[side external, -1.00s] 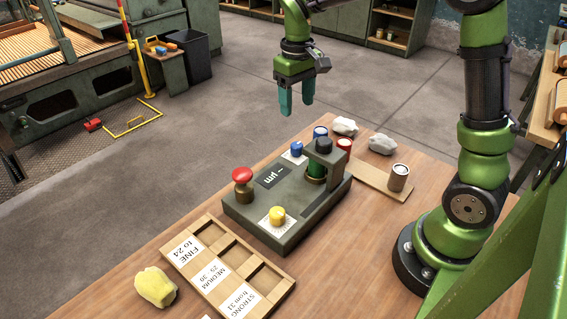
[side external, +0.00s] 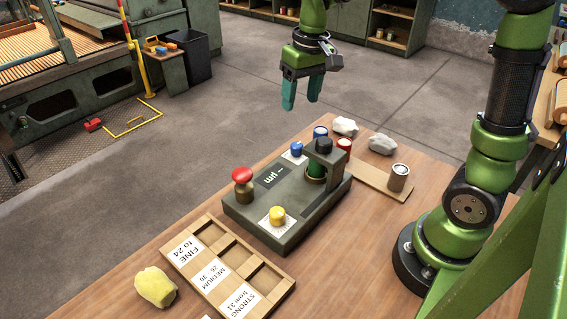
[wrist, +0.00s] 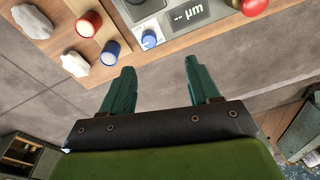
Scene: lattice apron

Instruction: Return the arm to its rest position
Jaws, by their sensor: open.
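My gripper (side external: 301,104) hangs in the air above and beyond the far edge of the wooden table, with its two teal fingers pointing down. In the wrist view my gripper (wrist: 153,88) shows its fingers spread apart with nothing between them. The grey measuring device (side external: 252,207) stands on the table below, and part of it also shows at the top of the wrist view. My arm rises from its base at the table's right side.
A sorting tray (side external: 232,267) with labelled compartments and a yellow lump (side external: 155,287) lie at the front. Blue and red cylinders and white lumps (side external: 382,145) stand near the back edge. A metal-topped cylinder (side external: 398,178) is on a wooden board. The air around my gripper is clear.

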